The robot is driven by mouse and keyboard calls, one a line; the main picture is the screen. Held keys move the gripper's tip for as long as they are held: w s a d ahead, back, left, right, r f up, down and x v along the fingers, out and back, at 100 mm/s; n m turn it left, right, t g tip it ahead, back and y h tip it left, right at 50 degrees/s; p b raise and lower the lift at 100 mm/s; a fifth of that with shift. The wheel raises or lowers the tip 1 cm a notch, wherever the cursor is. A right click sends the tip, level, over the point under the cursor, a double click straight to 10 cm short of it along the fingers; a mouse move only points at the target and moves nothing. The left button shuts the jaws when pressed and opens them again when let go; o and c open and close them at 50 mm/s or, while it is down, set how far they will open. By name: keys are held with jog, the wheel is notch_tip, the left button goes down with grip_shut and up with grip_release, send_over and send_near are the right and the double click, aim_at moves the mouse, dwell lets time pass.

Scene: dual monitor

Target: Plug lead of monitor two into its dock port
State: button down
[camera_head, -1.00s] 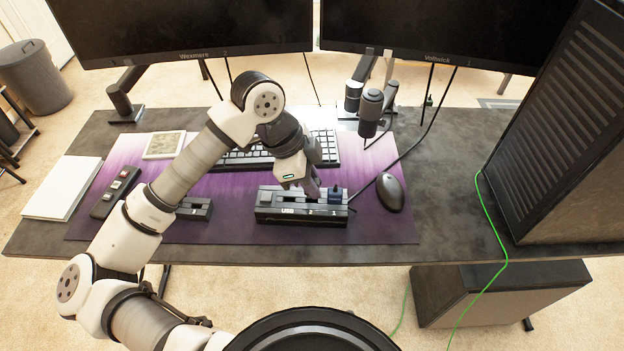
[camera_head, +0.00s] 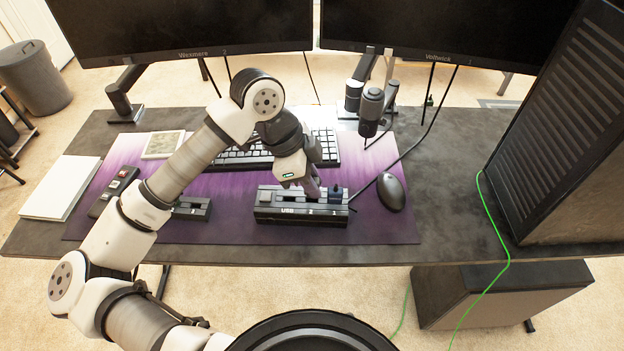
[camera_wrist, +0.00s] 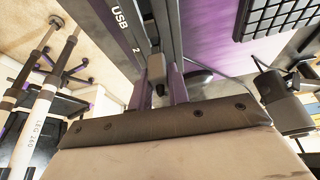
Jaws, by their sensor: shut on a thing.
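The black dock (camera_head: 272,215), marked USB, lies on the purple mat near the desk's front edge. My gripper (camera_head: 313,191) points down at its right half. In the wrist view my gripper (camera_wrist: 158,92) is shut on a small dark plug (camera_wrist: 158,88), close over the dock (camera_wrist: 125,38) beside the mark 2. I cannot tell whether this plug is seated or which lead it belongs to. A dark blue plug (camera_head: 337,193) stands at the dock's right end, just right of my fingers. A black lead (camera_head: 408,152) runs from the right monitor (camera_head: 440,35) down towards that end.
A mouse (camera_head: 391,192) lies right of the dock, and a microphone (camera_head: 371,108) stands behind it. The keyboard (camera_head: 240,157) lies behind my gripper. A smaller black block (camera_head: 192,208) lies left of the dock. A large black case (camera_head: 560,130) fills the desk's right side.

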jog(key=shift+f+b, duration=1.45)
jog(key=shift+b, duration=0.05)
jog(key=c, duration=1.3)
grip_release()
jog(key=shift+r, duration=0.1)
jog(key=shift+o, duration=0.2)
jog(key=v, duration=1.4)
